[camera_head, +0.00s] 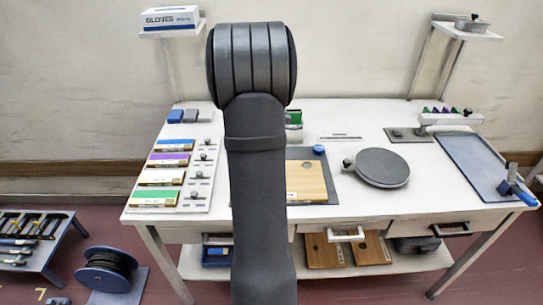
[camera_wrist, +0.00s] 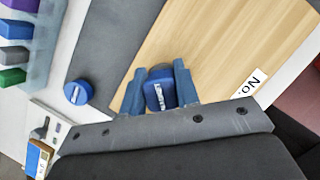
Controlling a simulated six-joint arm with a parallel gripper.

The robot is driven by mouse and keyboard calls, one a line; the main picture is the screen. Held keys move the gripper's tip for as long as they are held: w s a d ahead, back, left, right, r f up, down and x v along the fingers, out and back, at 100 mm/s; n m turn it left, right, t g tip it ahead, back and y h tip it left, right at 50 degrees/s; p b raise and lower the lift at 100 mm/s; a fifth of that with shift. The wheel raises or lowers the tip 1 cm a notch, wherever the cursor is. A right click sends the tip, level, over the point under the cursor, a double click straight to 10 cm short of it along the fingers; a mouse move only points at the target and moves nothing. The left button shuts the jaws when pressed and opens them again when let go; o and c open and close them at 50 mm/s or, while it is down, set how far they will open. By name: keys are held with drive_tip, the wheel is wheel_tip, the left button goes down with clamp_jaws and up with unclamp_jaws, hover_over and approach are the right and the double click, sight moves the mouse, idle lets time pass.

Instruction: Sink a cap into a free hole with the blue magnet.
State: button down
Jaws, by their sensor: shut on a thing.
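In the wrist view my gripper (camera_wrist: 159,88) is shut on a blue block with white lettering (camera_wrist: 159,97), which looks like the blue magnet. The lettering is too blurred to read. A dark rounded part shows just beyond it between the fingers; I cannot tell what it is. The held block is over the wooden board (camera_wrist: 215,45), near its edge; I cannot tell whether they touch. The board also shows in the head view (camera_head: 308,178), partly behind my arm. My gripper is hidden in the head view.
A round blue piece (camera_wrist: 77,92) stands at the grey mat's (camera_wrist: 112,38) corner, also in the head view (camera_head: 318,149). A grey round plate (camera_head: 382,168) is right of the board. A blue-grey tray (camera_head: 470,158) is far right. Coloured boxes (camera_head: 163,176) line the left.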

drive_tip(key=shift+f, duration=0.45)
idle(0.9)
drive_tip(key=shift+s+f, duration=0.1)
drive_tip(key=shift+s, duration=0.15)
idle(0.4)
drive_tip(key=shift+r, duration=3.6)
drive_tip(key=shift+w+d, duration=0.1)
